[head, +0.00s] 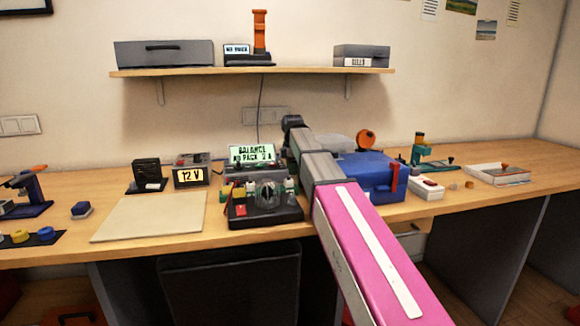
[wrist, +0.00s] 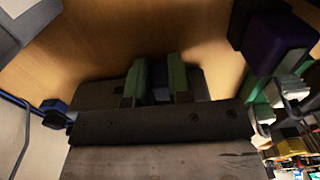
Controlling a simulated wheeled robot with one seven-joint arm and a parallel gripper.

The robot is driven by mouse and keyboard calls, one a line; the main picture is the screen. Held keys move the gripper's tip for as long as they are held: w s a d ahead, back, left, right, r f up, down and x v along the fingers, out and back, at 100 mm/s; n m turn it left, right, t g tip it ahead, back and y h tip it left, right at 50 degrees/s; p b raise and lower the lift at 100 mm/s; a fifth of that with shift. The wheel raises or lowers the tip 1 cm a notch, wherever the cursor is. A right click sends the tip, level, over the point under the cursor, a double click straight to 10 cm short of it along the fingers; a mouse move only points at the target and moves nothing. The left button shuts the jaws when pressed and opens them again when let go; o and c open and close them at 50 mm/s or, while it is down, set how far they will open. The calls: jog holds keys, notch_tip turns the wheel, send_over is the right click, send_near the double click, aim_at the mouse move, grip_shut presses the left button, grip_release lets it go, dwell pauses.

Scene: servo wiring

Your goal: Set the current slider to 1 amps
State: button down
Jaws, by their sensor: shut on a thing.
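A device with a lit green display (head: 252,154) stands at the back of the bench. Its text reads "BALANCE" and what looks like "NO PACK", then small characters too blurred to read surely. I cannot make out the current slider in the head view. My arm reaches past the device's right side, and my gripper is hidden there. In the wrist view my gripper (wrist: 159,72) has two green-padded fingers closed on a small dark blue-grey piece (wrist: 160,90). That may be the slider's knob, but I cannot tell. A broad dark body lies beyond the fingers.
A black unit with a clear dome (head: 268,196) stands in front of the display. A "12 V" box (head: 191,176) and a pale mat (head: 150,217) are to the left. A blue toolbox (head: 368,176) is close to my arm's right. A shelf (head: 250,71) hangs above.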

jog(key=shift+s+d, duration=0.15)
jog(key=shift+s, duration=0.7)
jog(key=c, duration=1)
grip_release()
jog(key=shift+c, duration=0.2)
notch_tip(320, 180, up, 11)
jog(key=shift+f, duration=0.1)
